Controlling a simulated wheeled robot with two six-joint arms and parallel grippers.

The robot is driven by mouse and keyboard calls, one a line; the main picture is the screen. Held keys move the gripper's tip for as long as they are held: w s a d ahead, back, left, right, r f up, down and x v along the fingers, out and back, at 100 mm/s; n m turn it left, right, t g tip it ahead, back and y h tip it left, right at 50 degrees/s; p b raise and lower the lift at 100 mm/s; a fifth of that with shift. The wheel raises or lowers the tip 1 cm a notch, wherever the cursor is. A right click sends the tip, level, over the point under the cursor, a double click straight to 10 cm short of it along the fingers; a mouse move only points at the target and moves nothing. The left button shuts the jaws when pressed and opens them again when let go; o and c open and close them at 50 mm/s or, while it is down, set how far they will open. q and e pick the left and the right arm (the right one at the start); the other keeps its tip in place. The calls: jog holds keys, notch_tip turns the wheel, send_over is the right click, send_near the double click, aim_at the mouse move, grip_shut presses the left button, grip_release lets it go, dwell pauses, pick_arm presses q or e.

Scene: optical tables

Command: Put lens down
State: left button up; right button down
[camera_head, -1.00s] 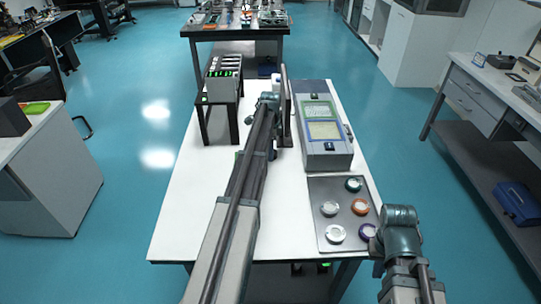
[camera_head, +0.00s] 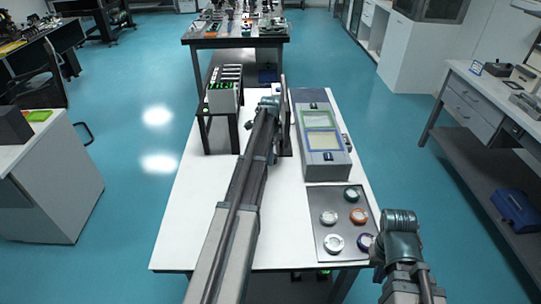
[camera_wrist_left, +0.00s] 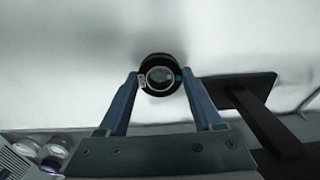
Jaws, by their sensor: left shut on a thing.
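My left gripper (camera_wrist_left: 161,92) is shut on a lens in a round black mount (camera_wrist_left: 160,75), seen in the left wrist view between the two blue-grey fingers. White surface lies behind the lens; whether it touches that surface I cannot tell. In the head view my left arm reaches over the white table (camera_head: 200,220) to its far part, where the wrist hides the fingers and lens. My right gripper (camera_head: 377,262) is at the lower right, beside the grey tray (camera_head: 322,190); its fingers are not clear.
The tray holds several round lenses, one with an orange ring (camera_head: 358,216). A grey instrument box (camera_head: 327,168) stands behind it. A dark upright (camera_head: 286,105) stands close to my left wrist. A rack with green lights (camera_head: 222,98) is left of it. The table's left part is clear.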

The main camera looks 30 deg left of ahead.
notch_tip(320, 180, up, 15)
jog(key=p, duration=1.4)
jog(key=shift+r+p, duration=0.15)
jog(key=shift+p, duration=0.15)
